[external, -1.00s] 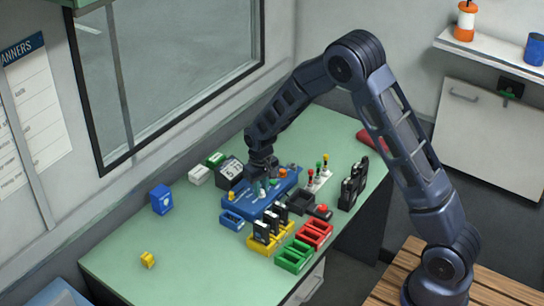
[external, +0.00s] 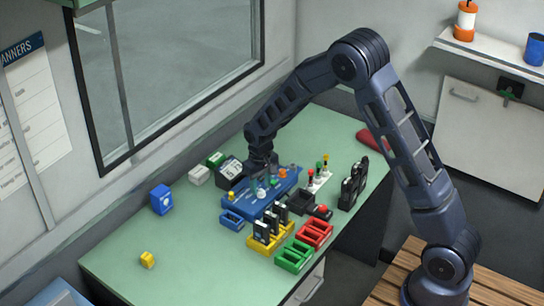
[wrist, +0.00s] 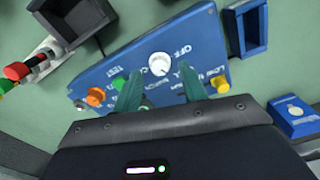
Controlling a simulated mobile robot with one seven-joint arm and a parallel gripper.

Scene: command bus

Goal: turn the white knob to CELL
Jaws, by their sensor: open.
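The blue control panel (wrist: 105,77) lies on the green desk and also shows in the external view (external: 286,190). The white knob (wrist: 159,64) stands on it near the middle of the wrist view, with OFF and TEST printed around it. The CELL label is not clearly readable, and I cannot tell the knob's pointing direction. My gripper (wrist: 160,87) is open and empty. Its two teal fingers point toward the panel on either side of the knob's line, with the knob just past the fingertips in the picture. In the external view my gripper (external: 262,168) hangs over the panel.
An orange knob (wrist: 96,96), a green button (wrist: 118,82) and a yellow knob (wrist: 220,83) sit on the same panel. A blue tray (wrist: 246,28) and a blue box (wrist: 293,117) lie nearby. Yellow, red (external: 315,235) and green (external: 294,256) racks stand in front.

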